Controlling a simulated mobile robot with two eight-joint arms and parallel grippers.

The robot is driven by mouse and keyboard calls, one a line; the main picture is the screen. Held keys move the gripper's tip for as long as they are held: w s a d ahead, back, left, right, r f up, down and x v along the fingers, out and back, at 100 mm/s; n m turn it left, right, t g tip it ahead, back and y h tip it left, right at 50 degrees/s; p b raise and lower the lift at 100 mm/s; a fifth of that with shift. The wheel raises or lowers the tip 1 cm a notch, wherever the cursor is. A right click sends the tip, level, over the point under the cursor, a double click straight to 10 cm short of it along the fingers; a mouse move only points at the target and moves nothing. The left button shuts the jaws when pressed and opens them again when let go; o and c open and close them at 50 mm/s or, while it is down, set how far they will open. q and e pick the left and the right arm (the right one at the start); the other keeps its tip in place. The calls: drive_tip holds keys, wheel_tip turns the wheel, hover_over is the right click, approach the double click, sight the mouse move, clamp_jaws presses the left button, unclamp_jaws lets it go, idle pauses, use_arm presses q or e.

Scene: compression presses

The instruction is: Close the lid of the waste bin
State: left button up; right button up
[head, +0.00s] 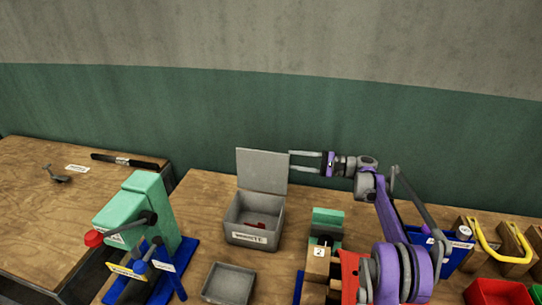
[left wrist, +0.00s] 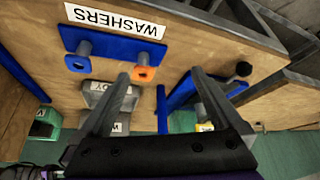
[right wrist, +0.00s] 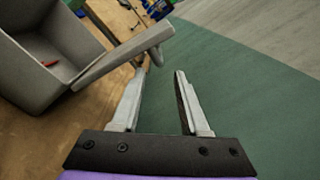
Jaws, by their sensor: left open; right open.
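The waste bin (head: 240,222) is a grey box with a label on its front, standing on the table in the head view. A small red piece lies inside it. Its lid (head: 262,170) stands open, about upright at the back edge. The bin (right wrist: 30,75) and lid (right wrist: 120,60) also show at the left of the right wrist view. My right gripper (head: 304,162) is open and empty at the lid's right edge, up near its top. One fingertip is close to the lid; I cannot tell if they touch. My left gripper (left wrist: 160,74) is open and empty, seen only in its wrist view.
A green press (head: 140,215) on a blue base stands left of the bin. A shallow grey tray (head: 229,284) sits in front. Another green press (head: 327,217) stands right of the bin, below my right arm. Blue and red bins (head: 497,291) are at far right.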

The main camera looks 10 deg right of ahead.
sight(270, 156)
drive_tip(key=x, duration=0.8)
drive_tip(key=shift+w+a, duration=0.1)
drive_tip(key=shift+a, duration=0.25)
clamp_jaws()
drive_tip(key=shift+r, duration=0.1)
